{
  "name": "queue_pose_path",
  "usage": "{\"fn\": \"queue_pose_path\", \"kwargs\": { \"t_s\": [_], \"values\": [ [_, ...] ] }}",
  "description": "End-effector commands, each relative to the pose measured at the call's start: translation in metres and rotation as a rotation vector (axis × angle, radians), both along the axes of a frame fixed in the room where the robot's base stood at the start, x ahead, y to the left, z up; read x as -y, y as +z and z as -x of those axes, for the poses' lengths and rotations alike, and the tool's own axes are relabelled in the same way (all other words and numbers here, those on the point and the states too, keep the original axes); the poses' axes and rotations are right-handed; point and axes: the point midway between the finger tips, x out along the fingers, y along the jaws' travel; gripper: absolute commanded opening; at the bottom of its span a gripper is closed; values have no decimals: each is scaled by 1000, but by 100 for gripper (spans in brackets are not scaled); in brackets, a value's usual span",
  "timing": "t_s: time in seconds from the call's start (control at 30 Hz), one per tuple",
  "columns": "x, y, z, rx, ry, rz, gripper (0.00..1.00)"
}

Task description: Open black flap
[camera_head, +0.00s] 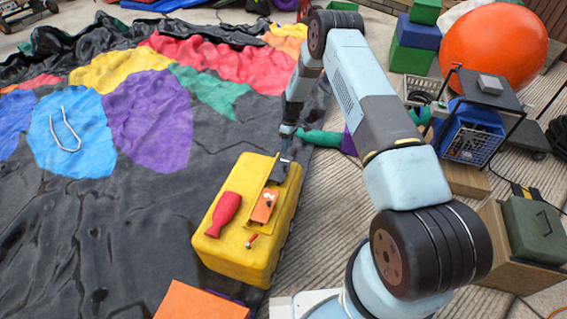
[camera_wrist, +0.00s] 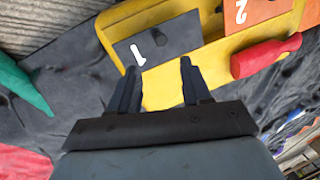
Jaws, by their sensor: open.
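The yellow box (camera_head: 238,248) stands at the edge of the black sheet in the head view. In the head view my gripper (camera_head: 285,158) is over the box's far end and partly hides the dark flap. I cannot tell whether the fingers touch it.
A red bottle-shaped object (camera_head: 224,212) lies on the box beside the orange flap. A green tapered object (camera_head: 322,139) lies just right of my gripper. A large orange ball (camera_head: 495,48) and a blue crate (camera_head: 470,130) are at right.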

Motion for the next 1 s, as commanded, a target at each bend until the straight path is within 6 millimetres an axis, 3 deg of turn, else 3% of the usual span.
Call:
{"fn": "queue_pose_path", "kwargs": {
  "t_s": [0.3,0.5,0.7,1.0],
  "values": [
    [-3,-57,11,-2,-5,1,48],
    [-7,-84,15,1,-3,0,48],
    [-9,-99,18,0,-4,0,48],
    [-9,-101,19,1,-4,0,48]
  ]
}}
